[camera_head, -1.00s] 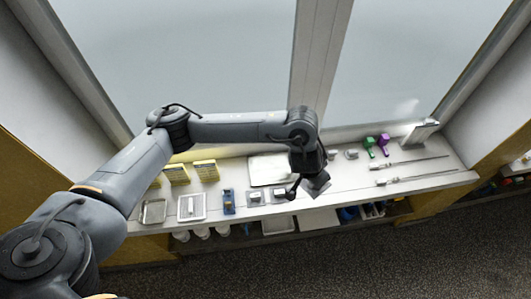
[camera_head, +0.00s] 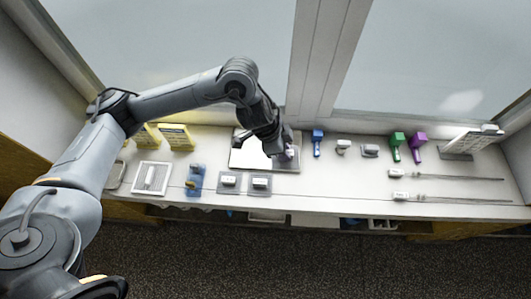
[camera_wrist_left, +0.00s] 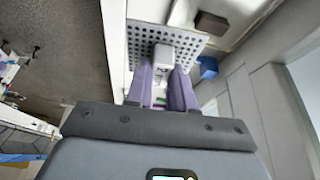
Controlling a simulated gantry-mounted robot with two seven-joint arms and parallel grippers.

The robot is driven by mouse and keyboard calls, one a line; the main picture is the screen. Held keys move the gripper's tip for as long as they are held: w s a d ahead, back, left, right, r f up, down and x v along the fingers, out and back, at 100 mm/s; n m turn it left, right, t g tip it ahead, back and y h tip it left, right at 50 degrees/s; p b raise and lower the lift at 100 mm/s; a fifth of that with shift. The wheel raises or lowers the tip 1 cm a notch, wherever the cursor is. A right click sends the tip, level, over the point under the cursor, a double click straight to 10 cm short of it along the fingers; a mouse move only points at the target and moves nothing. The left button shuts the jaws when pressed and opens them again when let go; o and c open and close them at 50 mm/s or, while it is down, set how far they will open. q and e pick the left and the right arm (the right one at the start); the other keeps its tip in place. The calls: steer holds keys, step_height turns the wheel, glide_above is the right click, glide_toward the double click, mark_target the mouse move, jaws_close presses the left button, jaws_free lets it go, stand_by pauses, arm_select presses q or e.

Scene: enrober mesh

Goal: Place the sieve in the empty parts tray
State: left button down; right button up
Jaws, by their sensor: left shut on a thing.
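My left gripper (camera_head: 287,150) is over the right part of a flat tray (camera_head: 240,161) with a bright, bare-looking inside, at the middle of the counter. In the left wrist view its purple fingers (camera_wrist_left: 164,77) are shut on a pale block that serves as the grip of the sieve (camera_wrist_left: 143,38), a light grey plate full of small holes. The fingers and block cover part of the plate. In the head view the arm and gripper hide most of the sieve. I cannot tell whether it touches the tray. My right gripper is not in view.
A white tray (camera_head: 152,178), yellow boxes (camera_head: 176,138) and a blue holder (camera_head: 195,180) stand left. Two grey blocks on plates (camera_head: 260,184) lie in front. A blue tool (camera_head: 317,143), green and purple tools (camera_head: 396,145) and long rods (camera_head: 455,178) lie right. The window is behind.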

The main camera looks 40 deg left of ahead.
arm_select(q)
steer(key=shift+s+a+f+m+b, duration=0.15)
steer(key=shift+f+b, duration=0.2)
steer(key=shift+f, duration=0.25)
steer(key=shift+w+a+f+m+b, duration=0.15)
steer(key=shift+f+b, duration=0.15)
steer(key=shift+f, duration=0.25)
steer(key=w+a+f+b, duration=0.1)
steer(key=a+f, duration=0.1)
steer(key=a, duration=0.1)
steer(key=w+a+f+b, duration=0.1)
steer(key=w+a+f, duration=0.1)
steer(key=a, duration=0.2)
steer(key=w+a+f+b, duration=0.1)
steer(key=a+f, duration=0.1)
steer(key=a, duration=0.1)
steer(key=shift+w+a+f+b, duration=0.15)
steer(key=shift+w+f+b, duration=0.1)
steer(key=shift+f+b, duration=0.1)
step_height(320, 180, down, 3)
steer(key=shift+f+b, duration=0.2)
steer(key=shift+b, duration=0.2)
steer(key=shift+f, duration=0.25)
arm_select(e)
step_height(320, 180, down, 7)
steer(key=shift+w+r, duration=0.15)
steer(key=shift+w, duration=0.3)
arm_select(q)
steer(key=shift+f, duration=0.15)
